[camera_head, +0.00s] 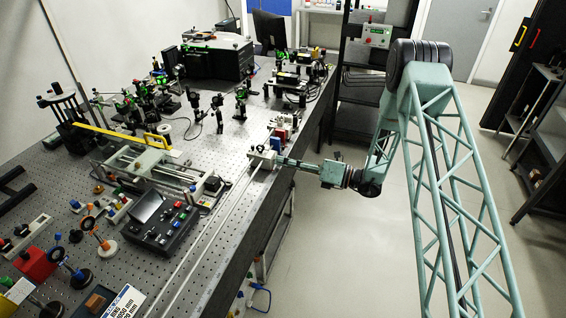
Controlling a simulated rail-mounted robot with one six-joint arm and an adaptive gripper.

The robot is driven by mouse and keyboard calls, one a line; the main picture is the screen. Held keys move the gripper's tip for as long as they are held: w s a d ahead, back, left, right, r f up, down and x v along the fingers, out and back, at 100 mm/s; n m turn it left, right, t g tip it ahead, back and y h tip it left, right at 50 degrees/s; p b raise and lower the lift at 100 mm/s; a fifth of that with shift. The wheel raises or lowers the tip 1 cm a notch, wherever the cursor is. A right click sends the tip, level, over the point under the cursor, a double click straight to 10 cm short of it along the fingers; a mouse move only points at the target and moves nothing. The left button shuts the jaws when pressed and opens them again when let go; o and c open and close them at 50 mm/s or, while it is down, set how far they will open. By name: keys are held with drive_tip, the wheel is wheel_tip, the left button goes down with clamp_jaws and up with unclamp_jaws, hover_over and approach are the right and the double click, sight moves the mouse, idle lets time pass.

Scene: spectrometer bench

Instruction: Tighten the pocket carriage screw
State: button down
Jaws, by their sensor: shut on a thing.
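A small white carriage block (262,154) with a dark top part sits on the long pale rail (207,243) near the right edge of the optical bench; I take it for the pocket carriage. My gripper (281,161) reaches in level from the right and its tip meets the carriage's right side. It is shut on the carriage screw there. The screw itself is hidden by the fingers and too small to make out.
The perforated bench (232,165) holds several optical mounts at the back. A black control box (160,222) with coloured knobs stands left of the rail. Blue, red and white blocks (279,138) stand just behind the carriage. The floor (335,245) right of the bench is clear.

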drive_tip(key=c, duration=3)
unclamp_jaws()
drive_tip(key=shift+d, duration=0.15)
drive_tip(key=v, duration=1.1)
drive_tip(key=shift+d, duration=0.35)
drive_tip(key=shift+s, duration=0.1)
drive_tip(key=shift+r, duration=0.15)
